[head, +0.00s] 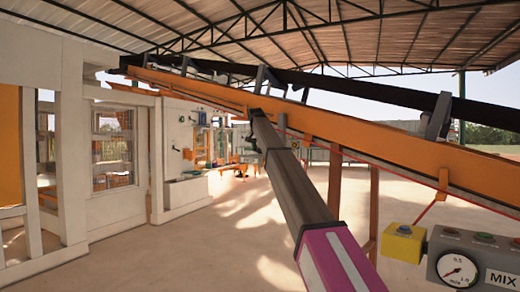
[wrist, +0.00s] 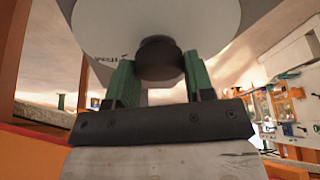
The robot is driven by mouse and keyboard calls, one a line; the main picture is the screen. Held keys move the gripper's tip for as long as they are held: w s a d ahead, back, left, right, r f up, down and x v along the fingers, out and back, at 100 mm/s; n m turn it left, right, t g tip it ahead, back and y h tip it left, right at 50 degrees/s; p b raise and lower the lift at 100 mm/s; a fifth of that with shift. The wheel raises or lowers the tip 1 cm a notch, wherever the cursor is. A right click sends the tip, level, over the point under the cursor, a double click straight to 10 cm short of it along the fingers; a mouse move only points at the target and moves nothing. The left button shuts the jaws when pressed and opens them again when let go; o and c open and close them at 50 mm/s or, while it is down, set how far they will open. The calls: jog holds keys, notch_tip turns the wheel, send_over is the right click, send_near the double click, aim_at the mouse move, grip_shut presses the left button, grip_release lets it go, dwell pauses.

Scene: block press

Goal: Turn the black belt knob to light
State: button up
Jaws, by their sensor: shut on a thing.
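The black belt knob (wrist: 160,58) shows at the upper middle of the wrist view, in front of a large pale round face (wrist: 155,18). My gripper (wrist: 161,72) has its two green fingers on either side of the knob, shut on it. The knob's pointer cannot be made out, so its setting is unclear. Small lettering on a grey panel beside the round face is too blurred to read. In the head view my arm reaches up to the orange conveyor, and its far end hides the knob.
The long orange conveyor (head: 390,145) with its black belt slopes across the head view. A control box (head: 475,250) with a gauge, buttons and a MIX label stands at lower right, beside a yellow box (head: 403,243). A white-framed building (head: 110,160) is at left. The middle floor is clear.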

jog(key=shift+m+h, duration=0.5)
jog(key=shift+m, duration=0.9)
jog(key=o, duration=0.9)
jog(key=shift+g, duration=0.3)
jog(key=shift+a+r, duration=0.1)
jog(key=v, duration=1)
jog(key=shift+s+r, duration=0.2)
jog(key=shift+r, duration=0.05)
